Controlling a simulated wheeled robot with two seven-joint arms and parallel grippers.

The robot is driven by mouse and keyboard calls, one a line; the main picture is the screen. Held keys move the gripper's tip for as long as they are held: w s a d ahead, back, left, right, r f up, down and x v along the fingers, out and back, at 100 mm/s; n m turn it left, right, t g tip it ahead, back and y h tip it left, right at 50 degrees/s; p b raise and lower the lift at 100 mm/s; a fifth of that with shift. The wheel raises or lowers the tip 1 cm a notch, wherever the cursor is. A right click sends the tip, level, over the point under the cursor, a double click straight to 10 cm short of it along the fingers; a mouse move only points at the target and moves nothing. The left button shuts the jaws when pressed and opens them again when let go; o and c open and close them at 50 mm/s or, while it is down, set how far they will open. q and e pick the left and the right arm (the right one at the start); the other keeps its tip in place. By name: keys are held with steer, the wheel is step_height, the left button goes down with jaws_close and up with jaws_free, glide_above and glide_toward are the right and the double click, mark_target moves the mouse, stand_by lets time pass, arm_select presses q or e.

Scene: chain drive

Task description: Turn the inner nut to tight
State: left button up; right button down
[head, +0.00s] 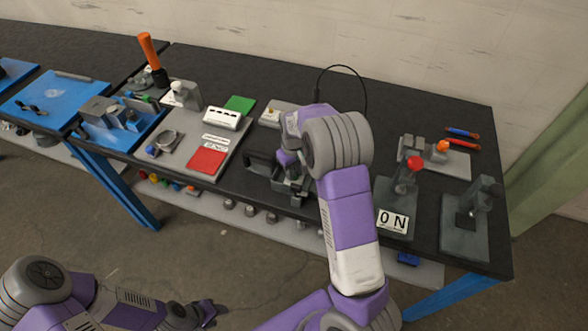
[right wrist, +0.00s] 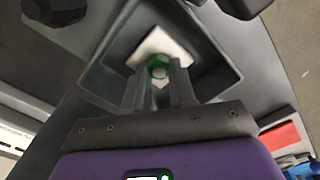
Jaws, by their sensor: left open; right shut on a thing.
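The inner nut seems to be the small green piece (right wrist: 158,66) in the right wrist view. It sits against a white square block (right wrist: 166,43) inside a grey open-topped housing (right wrist: 208,58). My right gripper (right wrist: 158,85) reaches down into this housing, its two fingertips shut on the green piece. In the head view the right gripper (head: 287,160) is over the middle of the bench, and my arm hides the nut. My left gripper (head: 207,312) is open and empty, low in front of the bench, away from the housing.
The black bench (head: 330,120) carries a grey board with a green pad (head: 240,104) and a red pad (head: 207,161) to the left. A red-knobbed lever (head: 414,163) and a grey fixture (head: 468,213) stand to the right. A black cable (head: 364,90) loops behind my arm.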

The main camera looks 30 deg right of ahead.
steer(key=m+p, duration=0.3)
steer(key=m, duration=0.3)
steer(key=shift+d+r, duration=0.1)
steer(key=m+p, duration=0.2)
steer(key=m, duration=0.4)
steer(key=shift+s+d+m+p, duration=0.1)
steer(key=shift+m+p, duration=0.2)
steer(key=m+p, duration=0.3)
steer(key=m, duration=0.3)
steer(key=shift+s, duration=0.1)
steer(key=m+p, duration=0.2)
steer(key=m, duration=0.3)
steer(key=shift+m, duration=0.4)
steer(key=shift+m+p, duration=0.3)
steer(key=shift+m, duration=0.1)
steer(key=c, duration=0.9)
jaws_free()
steer(key=shift+s, duration=0.15)
